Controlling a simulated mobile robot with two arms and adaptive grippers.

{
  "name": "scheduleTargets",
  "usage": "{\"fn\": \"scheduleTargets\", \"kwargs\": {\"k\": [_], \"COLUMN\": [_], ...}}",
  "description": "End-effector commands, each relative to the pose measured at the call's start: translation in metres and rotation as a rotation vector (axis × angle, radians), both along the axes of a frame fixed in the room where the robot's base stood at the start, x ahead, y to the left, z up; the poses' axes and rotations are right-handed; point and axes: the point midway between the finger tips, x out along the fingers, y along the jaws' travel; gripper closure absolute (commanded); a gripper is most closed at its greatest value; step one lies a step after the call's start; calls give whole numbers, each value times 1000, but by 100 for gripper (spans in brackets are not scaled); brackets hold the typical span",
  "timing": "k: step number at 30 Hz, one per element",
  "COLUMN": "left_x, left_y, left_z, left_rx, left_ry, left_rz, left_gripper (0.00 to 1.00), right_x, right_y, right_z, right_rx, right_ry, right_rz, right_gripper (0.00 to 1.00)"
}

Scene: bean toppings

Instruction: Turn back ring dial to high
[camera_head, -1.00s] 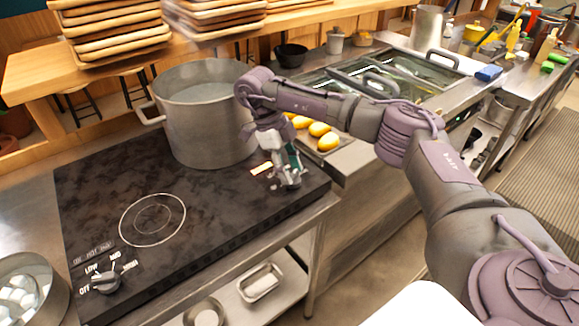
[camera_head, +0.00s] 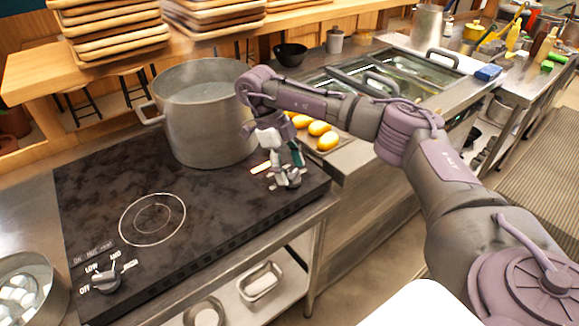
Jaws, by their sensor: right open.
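The black cooktop (camera_head: 105,190) has a large grey pot (camera_head: 205,115) on its back ring, with pale steam over its opening. My right gripper (camera_head: 287,182) points down at the cooktop's right end, right of the pot. Its fingers are apart and nothing shows held between them. The back ring dial cannot be made out; the gripper covers that corner. A small lit label (camera_head: 261,168) shows just left of the gripper. The other dial (camera_head: 105,281), marked OFF, LOW, MID and HIGH, is at the front left of the bare front ring (camera_head: 152,219). My left gripper is not in view.
A tray with several yellow potatoes (camera_head: 319,128) is close behind and right of the gripper. A bowl of white pieces (camera_head: 22,290) stands at the bottom left. Stacked wooden boards (camera_head: 112,35) are at the back. The cooktop's front half is clear.

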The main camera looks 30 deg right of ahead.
Motion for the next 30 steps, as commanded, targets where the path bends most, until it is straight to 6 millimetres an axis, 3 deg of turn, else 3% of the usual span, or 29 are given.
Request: {"fn": "scheduleTargets", "kwargs": {"k": [5,8,21,30], "left_x": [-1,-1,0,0], "left_y": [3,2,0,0], "left_z": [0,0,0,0], "left_rx": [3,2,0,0], "left_ry": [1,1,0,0], "left_rz": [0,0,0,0], "left_gripper": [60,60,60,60], "right_x": [2,8,36,41], "right_y": [1,4,18,20], "right_z": [6,19,96,111], "right_rx": [1,-1,-2,0], "right_ry": [-1,-4,-3,0], "right_rz": [1,2,0,0], "right_gripper": [31,31,31,31]}}
